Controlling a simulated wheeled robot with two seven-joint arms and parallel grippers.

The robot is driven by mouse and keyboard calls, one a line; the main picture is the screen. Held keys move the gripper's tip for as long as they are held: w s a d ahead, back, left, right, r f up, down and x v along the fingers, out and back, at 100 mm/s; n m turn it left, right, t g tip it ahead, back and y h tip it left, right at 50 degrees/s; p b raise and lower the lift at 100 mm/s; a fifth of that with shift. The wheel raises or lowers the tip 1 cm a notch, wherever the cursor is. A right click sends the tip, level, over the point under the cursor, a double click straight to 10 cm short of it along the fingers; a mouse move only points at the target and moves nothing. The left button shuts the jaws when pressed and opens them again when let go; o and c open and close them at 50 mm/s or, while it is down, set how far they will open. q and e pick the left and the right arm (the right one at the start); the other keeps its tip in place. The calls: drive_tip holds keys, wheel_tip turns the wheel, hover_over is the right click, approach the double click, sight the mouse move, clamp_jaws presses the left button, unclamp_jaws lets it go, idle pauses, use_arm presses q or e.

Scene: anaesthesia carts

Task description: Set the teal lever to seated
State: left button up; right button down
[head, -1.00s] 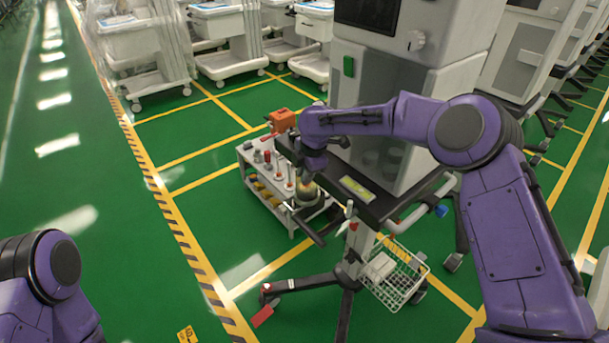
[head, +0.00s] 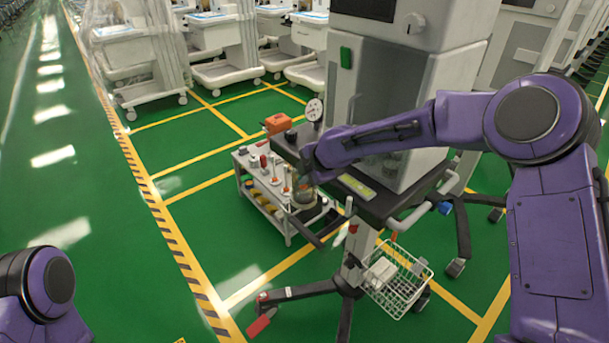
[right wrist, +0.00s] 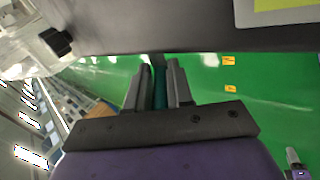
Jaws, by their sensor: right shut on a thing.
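The teal lever (right wrist: 160,88) shows in the right wrist view as a narrow teal strip between the two fingers of my right gripper (right wrist: 158,85). The gripper is shut on it, below the dark edge of the cart's shelf. My left gripper is out of view.
A small white trolley (head: 254,192) with bottles is to the left. A wire basket (head: 397,283) hangs below. Green floor is clear at left.

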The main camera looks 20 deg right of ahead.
drive_tip(key=shift+s+f, duration=0.1)
drive_tip(key=shift+f, duration=0.1)
drive_tip(key=c, duration=1.1)
unclamp_jaws()
drive_tip(key=shift+r, duration=0.1)
drive_tip(key=shift+r, duration=0.2)
drive_tip(key=v, duration=1)
